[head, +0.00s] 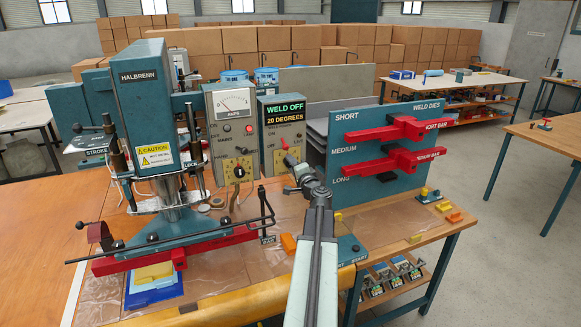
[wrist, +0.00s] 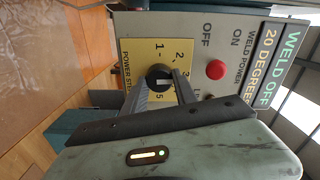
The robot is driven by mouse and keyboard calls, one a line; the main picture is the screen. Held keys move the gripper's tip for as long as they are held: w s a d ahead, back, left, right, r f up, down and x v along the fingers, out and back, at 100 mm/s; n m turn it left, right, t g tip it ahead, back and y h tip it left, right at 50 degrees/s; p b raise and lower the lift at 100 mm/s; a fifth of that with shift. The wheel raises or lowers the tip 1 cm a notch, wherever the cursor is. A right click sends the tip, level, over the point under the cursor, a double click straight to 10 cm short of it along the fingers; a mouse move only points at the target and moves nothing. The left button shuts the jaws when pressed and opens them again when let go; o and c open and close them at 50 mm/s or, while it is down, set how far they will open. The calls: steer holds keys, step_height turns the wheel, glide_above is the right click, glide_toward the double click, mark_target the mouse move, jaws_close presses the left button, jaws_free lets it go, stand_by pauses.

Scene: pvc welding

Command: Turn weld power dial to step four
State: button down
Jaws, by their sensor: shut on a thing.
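The weld power dial (wrist: 158,77) is a round black knob with a white mark, on a yellow plate (wrist: 135,60) with step numbers. In the wrist view it sits between the two fingers of my gripper (wrist: 163,85), which are shut on it. The numbers 1, 2, 3 and 5 show; the 4 is hidden beside a finger. The white mark lies near the 3 side, but its exact step I cannot tell. In the head view my gripper (head: 291,164) reaches the front of the control box (head: 269,133), covering the dial.
The box display (head: 284,112) reads WELD OFF, 20 DEGREES. The HALBRENN press (head: 147,108) and a meter box (head: 232,130) stand at left. A teal board with red weld dies (head: 372,131) stands at right.

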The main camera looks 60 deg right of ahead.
steer(key=shift+w+m, duration=0.15)
steer(key=shift+m, duration=4.45)
steer(key=c, duration=1)
jaws_free()
steer(key=shift+o, duration=0.2)
